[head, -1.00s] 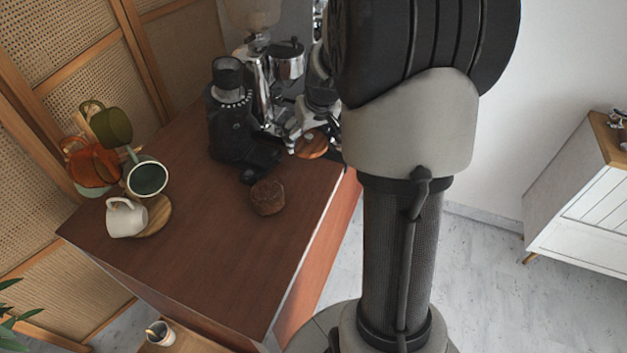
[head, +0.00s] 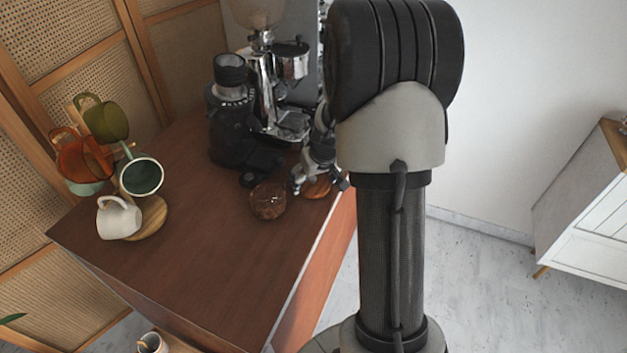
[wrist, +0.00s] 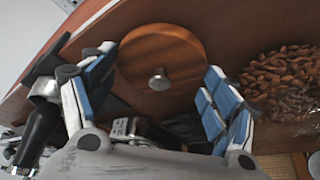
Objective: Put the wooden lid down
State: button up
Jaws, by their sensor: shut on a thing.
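The wooden lid (wrist: 165,52) is a round brown disc with a small metal knob. In the wrist view it sits between the two fingers of my gripper (wrist: 160,75), which is shut on its rim. In the head view the lid (head: 316,189) is below my gripper (head: 319,182), over the right edge area of the brown counter (head: 215,265). I cannot tell whether its underside touches the counter. The open glass jar of coffee beans (head: 267,203) stands just left of the lid; its beans (wrist: 280,80) also show at the right of the wrist view.
A black grinder (head: 231,120) and a chrome coffee machine (head: 288,75) stand behind the lid. A mug stand with several mugs, including a white mug (head: 118,217), is at the left. The front middle of the counter is clear. Its right edge is close to the lid.

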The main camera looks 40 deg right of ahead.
jog(key=shift+f, duration=0.1)
jog(key=o, duration=1)
jog(key=shift+o, duration=0.2)
